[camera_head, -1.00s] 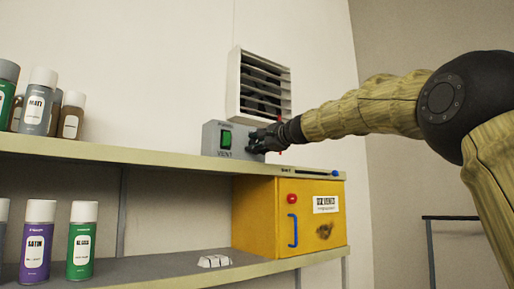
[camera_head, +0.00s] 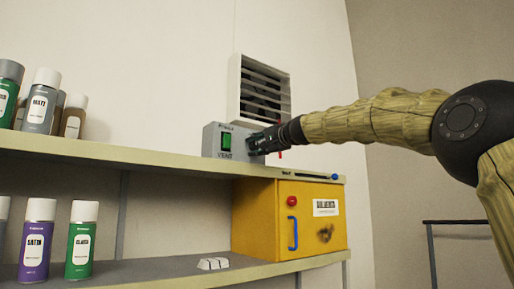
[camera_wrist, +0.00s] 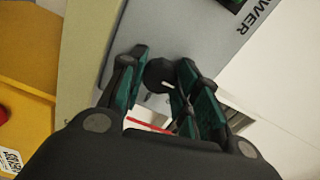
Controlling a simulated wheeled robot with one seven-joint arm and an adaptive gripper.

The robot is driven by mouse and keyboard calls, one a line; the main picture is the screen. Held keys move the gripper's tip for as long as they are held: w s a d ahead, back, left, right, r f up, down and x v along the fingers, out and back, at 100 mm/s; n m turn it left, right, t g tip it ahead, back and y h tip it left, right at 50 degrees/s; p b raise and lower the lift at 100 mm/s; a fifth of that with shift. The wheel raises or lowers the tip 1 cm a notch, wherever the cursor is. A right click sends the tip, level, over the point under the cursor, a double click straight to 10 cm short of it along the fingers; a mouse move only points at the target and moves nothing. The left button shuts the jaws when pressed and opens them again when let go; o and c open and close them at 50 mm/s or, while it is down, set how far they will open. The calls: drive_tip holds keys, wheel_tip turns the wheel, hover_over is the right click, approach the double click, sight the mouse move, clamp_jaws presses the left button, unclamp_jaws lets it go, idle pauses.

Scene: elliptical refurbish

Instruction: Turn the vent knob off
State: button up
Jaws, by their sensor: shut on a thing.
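The vent box (camera_head: 216,140) is a grey box marked VENT on the upper shelf, with a green switch (camera_head: 226,141) on its front. My gripper (camera_head: 256,142) is at the right part of the box's front. In the wrist view the vent knob (camera_wrist: 158,72) is a dark round knob on the grey panel (camera_wrist: 190,35). My gripper's fingers (camera_wrist: 160,82) stand on either side of the knob and are shut on it. In the head view the gripper hides the knob, and its pointer direction cannot be told.
A louvred wall vent (camera_head: 262,90) is above the box. A yellow cabinet (camera_head: 262,215) with a red button (camera_head: 291,201) and blue handle (camera_head: 293,233) is below the upper shelf (camera_head: 120,152). Spray cans (camera_head: 82,240) stand at the left on both shelves.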

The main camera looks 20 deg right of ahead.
drive_tip(key=o, duration=1.1)
drive_tip(key=shift+c, duration=0.2)
drive_tip(key=shift+s+d, duration=0.1)
drive_tip(key=v, duration=0.7)
drive_tip(key=shift+s, duration=0.1)
